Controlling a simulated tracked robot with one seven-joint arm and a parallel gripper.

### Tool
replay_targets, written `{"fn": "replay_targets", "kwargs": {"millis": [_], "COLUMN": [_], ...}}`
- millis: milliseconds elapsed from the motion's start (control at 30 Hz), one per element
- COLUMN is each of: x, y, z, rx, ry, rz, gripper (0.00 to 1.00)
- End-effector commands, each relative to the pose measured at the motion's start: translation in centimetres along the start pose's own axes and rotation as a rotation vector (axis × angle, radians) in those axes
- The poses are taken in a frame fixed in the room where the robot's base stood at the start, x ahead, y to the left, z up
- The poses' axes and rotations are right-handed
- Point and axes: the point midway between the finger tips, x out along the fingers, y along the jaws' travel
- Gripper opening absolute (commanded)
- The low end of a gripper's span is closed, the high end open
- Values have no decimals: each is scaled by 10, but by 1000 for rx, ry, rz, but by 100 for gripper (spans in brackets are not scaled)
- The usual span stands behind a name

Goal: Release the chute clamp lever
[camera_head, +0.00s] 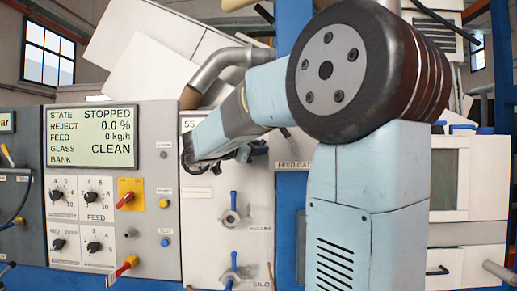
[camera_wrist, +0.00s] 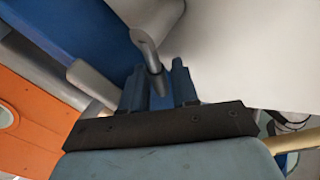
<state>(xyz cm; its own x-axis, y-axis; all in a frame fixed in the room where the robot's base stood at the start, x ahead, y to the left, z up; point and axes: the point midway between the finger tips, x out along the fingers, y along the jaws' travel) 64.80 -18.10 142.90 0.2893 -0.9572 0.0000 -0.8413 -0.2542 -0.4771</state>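In the wrist view a grey bent rod (camera_wrist: 147,52), which looks like the chute clamp lever, hangs down from the top with its tip at the mouth of my gripper (camera_wrist: 157,78). The two blue fingers stand apart, with a gap between them. The rod's tip lies over or between the fingertips; I cannot tell whether it touches either one. In the head view my gripper (camera_head: 188,150) is at the upper left of the white panel marked 55, partly hidden by my wrist. The lever cannot be made out there.
A control panel (camera_head: 112,240) with a display reading STOPPED stands at left. Blue-handled valves (camera_head: 233,215) sit below my forearm. A grey pipe (camera_head: 215,70) bends above it. The wrist view shows a pale surface (camera_wrist: 250,50) at right and a blue beam (camera_wrist: 85,35) at left.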

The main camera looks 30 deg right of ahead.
Motion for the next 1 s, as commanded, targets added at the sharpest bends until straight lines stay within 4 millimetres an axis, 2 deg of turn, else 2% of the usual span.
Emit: {"fn": "replay_targets", "kwargs": {"millis": [133, 433, 733, 1000], "x": [9, 10, 11, 11], "y": [0, 0, 0, 0], "z": [0, 0, 0, 0], "rx": [0, 0, 0, 0], "ry": [0, 0, 0, 1], "rz": [0, 1, 1, 0], "gripper": [29, 29, 2, 0]}}
